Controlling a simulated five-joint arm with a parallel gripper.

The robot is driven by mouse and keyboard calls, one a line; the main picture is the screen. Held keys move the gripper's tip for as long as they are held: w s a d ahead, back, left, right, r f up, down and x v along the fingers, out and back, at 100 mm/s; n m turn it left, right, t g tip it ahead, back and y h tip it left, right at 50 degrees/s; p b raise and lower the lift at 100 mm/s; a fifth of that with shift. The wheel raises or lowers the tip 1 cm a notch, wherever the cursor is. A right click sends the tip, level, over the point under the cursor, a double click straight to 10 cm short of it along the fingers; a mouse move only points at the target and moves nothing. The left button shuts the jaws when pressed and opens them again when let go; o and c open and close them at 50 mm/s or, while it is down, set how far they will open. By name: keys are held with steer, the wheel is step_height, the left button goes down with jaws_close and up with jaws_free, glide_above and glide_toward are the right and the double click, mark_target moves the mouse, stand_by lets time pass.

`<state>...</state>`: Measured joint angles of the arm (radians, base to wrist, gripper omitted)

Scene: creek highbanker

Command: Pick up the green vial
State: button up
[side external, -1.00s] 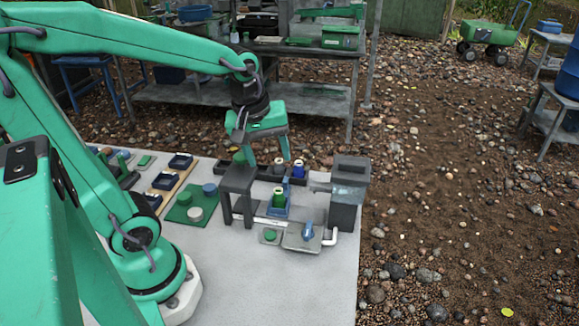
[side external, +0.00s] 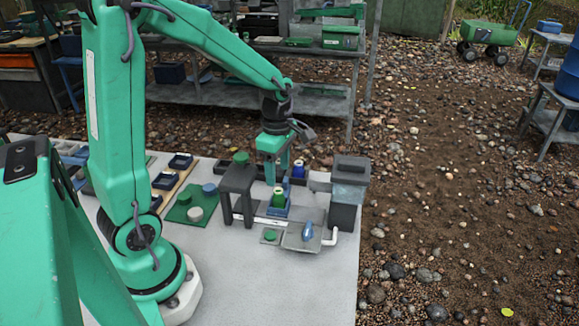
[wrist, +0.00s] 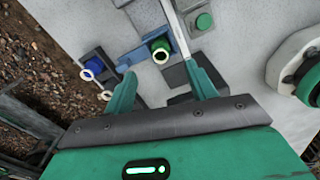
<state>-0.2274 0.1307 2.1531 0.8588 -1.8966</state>
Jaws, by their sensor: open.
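The green vial (side external: 279,197) stands upright in a blue holder (side external: 273,211) on the grey work surface. In the wrist view the green vial (wrist: 160,48) shows from above with a pale rim, beside the blue holder (wrist: 133,57). My gripper (side external: 277,174) hangs pointing down above and slightly behind the vial in the side view. In the wrist view my gripper (wrist: 160,70) has its two green fingers apart, with the vial just beyond and between their tips. Nothing is between the fingers, and the vial appears untouched.
A blue vial (side external: 298,170) stands close behind in a dark rack; it also shows in the wrist view (wrist: 92,66). A dark grey stand (side external: 238,180) with a green knob is left of the green vial. A grey box-like unit (side external: 349,185) is at right.

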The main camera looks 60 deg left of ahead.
mark_target(279, 190)
steer(key=shift+d+f, duration=0.1)
steer(key=shift+f, duration=3.8)
steer(key=c, duration=1.2)
steer(key=shift+o, duration=0.2)
steer(key=shift+r, duration=0.2)
steer(key=shift+r, duration=0.85)
step_height(279, 190, up, 2)
steer(key=shift+r, duration=0.15)
steer(key=s+d+r, duration=0.3)
steer(key=d+r, duration=0.3)
steer(key=d, duration=0.5)
steer(key=shift+s+r, duration=0.35)
